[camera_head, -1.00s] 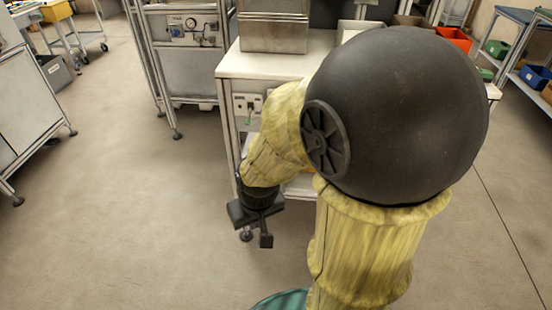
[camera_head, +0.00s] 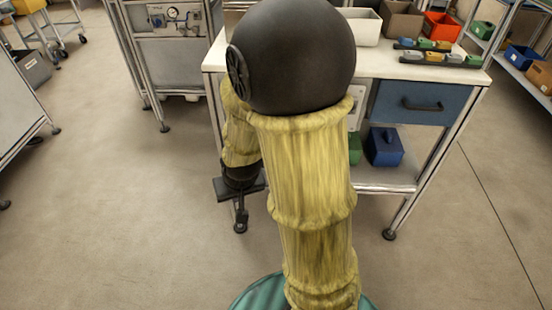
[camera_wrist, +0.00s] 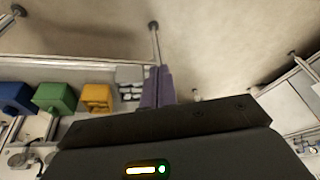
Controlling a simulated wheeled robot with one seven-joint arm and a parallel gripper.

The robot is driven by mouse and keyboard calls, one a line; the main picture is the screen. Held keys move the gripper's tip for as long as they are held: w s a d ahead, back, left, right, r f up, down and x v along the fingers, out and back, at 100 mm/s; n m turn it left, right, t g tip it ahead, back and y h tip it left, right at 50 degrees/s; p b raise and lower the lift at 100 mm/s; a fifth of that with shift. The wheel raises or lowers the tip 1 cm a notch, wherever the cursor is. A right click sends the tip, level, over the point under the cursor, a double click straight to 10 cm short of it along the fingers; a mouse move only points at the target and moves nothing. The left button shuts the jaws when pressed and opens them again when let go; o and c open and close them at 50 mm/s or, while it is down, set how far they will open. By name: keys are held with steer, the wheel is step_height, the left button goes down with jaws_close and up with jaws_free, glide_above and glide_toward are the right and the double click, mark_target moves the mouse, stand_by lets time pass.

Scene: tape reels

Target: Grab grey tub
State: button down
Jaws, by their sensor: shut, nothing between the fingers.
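My gripper (camera_head: 241,214) hangs low in front of the workbench's left side, pointing down. In the wrist view its fingers (camera_wrist: 158,88) are together, with nothing between them. On the benchtop at the back stand a pale, whitish-grey tub (camera_head: 362,27) and a brownish-grey tub (camera_head: 402,21); I cannot tell which is the grey tub. Both are well apart from my gripper. My black arm joint hides the benchtop's left part. In the wrist view a small grey item (camera_wrist: 131,76) lies near the fingers; its kind is unclear.
The workbench (camera_head: 430,72) has a blue drawer (camera_head: 412,103). Its lower shelf holds a blue tub (camera_head: 384,147) and a green tub (camera_head: 355,148); a yellow tub (camera_wrist: 96,97) shows in the wrist view.

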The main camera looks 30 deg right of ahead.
steer(key=w+d+f+m+t+h+p, duration=0.2)
steer(key=w+d+f+m+p, duration=0.15)
steer(key=w+d+f, duration=0.35)
steer(key=w+d+f+m+t+h+p, duration=0.1)
steer(key=d+f+m+t+h+p, duration=0.1)
steer(key=d+f, duration=0.5)
steer(key=f+t+h+p, duration=0.1)
steer(key=h, duration=0.1)
steer(key=shift+w+d+h, duration=0.15)
steer(key=shift+w+h, duration=0.25)
steer(key=shift+w+m, duration=0.1)
steer(key=shift+m, duration=0.15)
steer(key=w+d, duration=0.2)
steer(key=w, duration=0.1)
steer(key=w+d+f+b, duration=0.1)
steer(key=w+d, duration=0.2)
steer(key=w+d+b, duration=0.1)
steer(key=w+d, duration=0.1)
steer(key=w, duration=0.1)
steer(key=shift+d+f, duration=0.25)
